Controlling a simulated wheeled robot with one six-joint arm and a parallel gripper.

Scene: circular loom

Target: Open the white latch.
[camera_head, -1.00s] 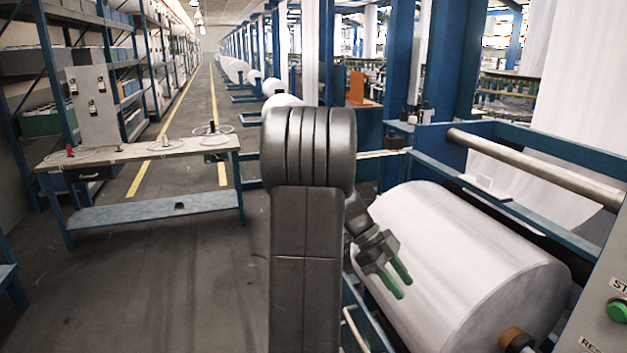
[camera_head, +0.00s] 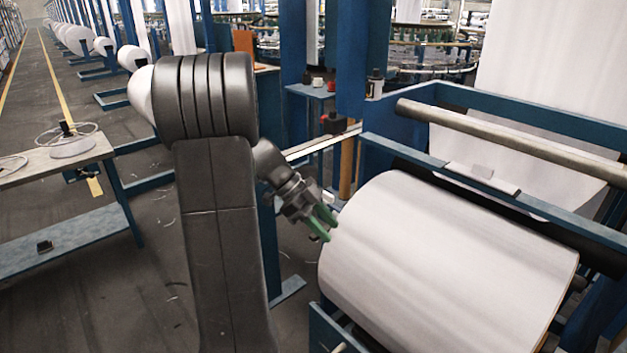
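A flat white latch (camera_head: 483,177) with a small raised tab lies on the blue rail of the loom frame, above the large white fabric roll. My gripper (camera_head: 329,231), with two green fingers, is in front of the left end of the roll in the picture. It is to the left of the latch and lower in the picture, well apart from it. The fingers are parted with nothing between them. Whether they touch the roll cannot be told.
The white roll (camera_head: 450,265) fills the right foreground under a metal bar (camera_head: 510,128). A blue post (camera_head: 362,60) and a small table (camera_head: 312,92) with small items stand behind. A workbench (camera_head: 60,160) is at left. The floor between is mostly open.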

